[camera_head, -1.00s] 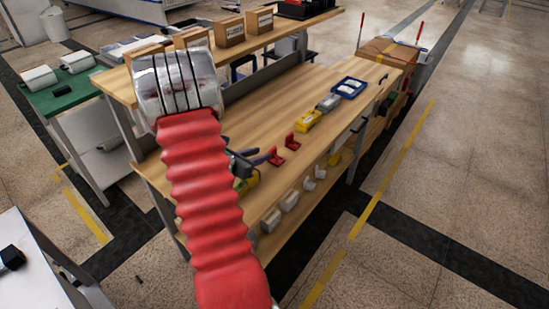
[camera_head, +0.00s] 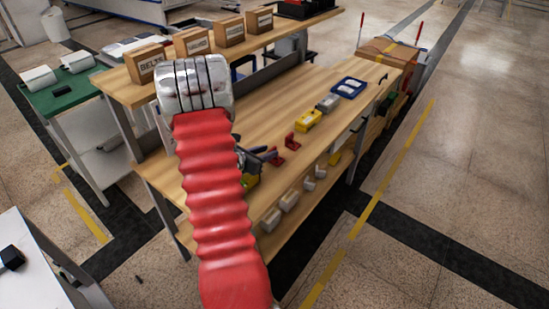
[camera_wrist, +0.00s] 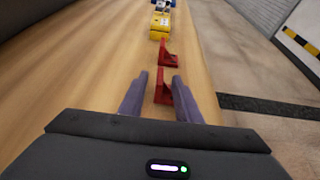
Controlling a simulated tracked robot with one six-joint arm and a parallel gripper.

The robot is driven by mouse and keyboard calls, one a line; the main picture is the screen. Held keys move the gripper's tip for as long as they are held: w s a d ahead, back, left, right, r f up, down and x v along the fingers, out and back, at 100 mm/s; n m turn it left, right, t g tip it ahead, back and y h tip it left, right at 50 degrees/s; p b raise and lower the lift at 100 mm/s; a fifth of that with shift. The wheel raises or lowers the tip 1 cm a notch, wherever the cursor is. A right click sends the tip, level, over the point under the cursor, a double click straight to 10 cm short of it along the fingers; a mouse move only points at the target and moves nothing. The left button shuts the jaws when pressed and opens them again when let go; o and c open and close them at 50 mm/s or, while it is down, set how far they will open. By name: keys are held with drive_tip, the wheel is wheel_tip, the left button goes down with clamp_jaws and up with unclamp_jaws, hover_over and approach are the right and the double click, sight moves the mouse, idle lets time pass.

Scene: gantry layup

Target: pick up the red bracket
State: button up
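Two red brackets stand on the wooden bench top. In the wrist view the near red bracket (camera_wrist: 163,89) lies between the two purple-grey fingers of my gripper (camera_wrist: 160,75), with a gap showing on either side. The far red bracket (camera_wrist: 168,56) is beyond the fingertips. In the head view the near bracket (camera_head: 277,158) is right by the fingertips of my gripper (camera_head: 268,154), and the far bracket (camera_head: 291,141) stands a little further along. My gripper is open and appears to hold nothing. My red arm hides part of the bench.
Beyond the brackets are a yellow item (camera_head: 308,120), a grey item (camera_head: 328,103) and a blue tray (camera_head: 348,88). Labelled cardboard boxes (camera_head: 194,41) stand on the upper shelf (camera_head: 262,50). Pale items (camera_head: 290,200) sit on the lower shelf. Bare bench lies left of the brackets.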

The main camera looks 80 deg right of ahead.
drive_tip(key=shift+c, duration=0.2)
clamp_jaws()
drive_tip(key=shift+r, duration=0.15)
idle(0.3)
wheel_tip(320, 180, up, 10)
idle(0.6)
idle(1.0)
